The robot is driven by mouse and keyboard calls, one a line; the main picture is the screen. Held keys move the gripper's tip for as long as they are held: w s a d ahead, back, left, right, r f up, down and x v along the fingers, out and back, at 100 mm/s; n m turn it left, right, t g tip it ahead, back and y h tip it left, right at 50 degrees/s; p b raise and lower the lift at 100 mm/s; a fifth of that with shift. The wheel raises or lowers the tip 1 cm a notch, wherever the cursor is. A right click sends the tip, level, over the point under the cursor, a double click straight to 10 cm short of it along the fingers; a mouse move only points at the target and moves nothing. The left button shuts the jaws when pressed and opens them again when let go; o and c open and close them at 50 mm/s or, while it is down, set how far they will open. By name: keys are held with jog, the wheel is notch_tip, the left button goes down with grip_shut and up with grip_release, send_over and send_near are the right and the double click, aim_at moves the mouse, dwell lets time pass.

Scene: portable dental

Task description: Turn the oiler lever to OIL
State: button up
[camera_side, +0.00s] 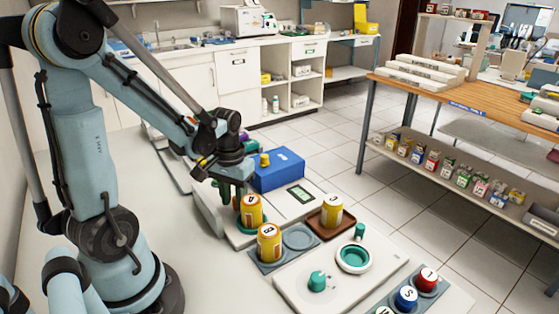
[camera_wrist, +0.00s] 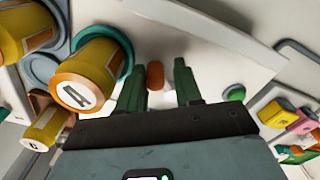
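My gripper (camera_side: 226,187) points down over the white panel (camera_side: 203,196) behind the canister marked A (camera_side: 250,211). In the wrist view, its two green fingers (camera_wrist: 161,72) stand apart. A small orange piece (camera_wrist: 155,76), which looks like the lever, shows between them, nearer the left finger; I cannot tell whether they touch. No OIL marking is readable in either view, and the arm hides this spot in the side view. Canister A also shows in the wrist view (camera_wrist: 84,90), in a green ring left of the fingers.
A green button (camera_wrist: 234,93) is right of the fingers. A blue box (camera_side: 279,172) with a yellow knob stands behind. Canister B (camera_side: 269,243), another canister on a brown tray (camera_side: 325,228), and a white panel with a green knob (camera_side: 317,281) are nearer the camera.

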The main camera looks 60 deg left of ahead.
aim_at(234, 198)
jog(key=shift+w+d+r, duration=0.1)
jog(key=shift+d, duration=0.1)
jog(key=shift+a+r, duration=0.15)
jog(key=shift+r, duration=3.75)
jog(key=w+d+r+m+t, duration=0.1)
jog(key=d+m+t, duration=0.2)
jog(key=d, duration=0.3)
jog(key=w+d+r+m+t, duration=0.1)
jog(key=d+m+t, duration=0.2)
jog(key=d, duration=0.3)
jog(key=shift+w+d+r+t, duration=0.35)
jog(key=shift+r+t, duration=0.05)
jog(key=shift+t, duration=0.2)
jog(key=shift+c, duration=0.5)
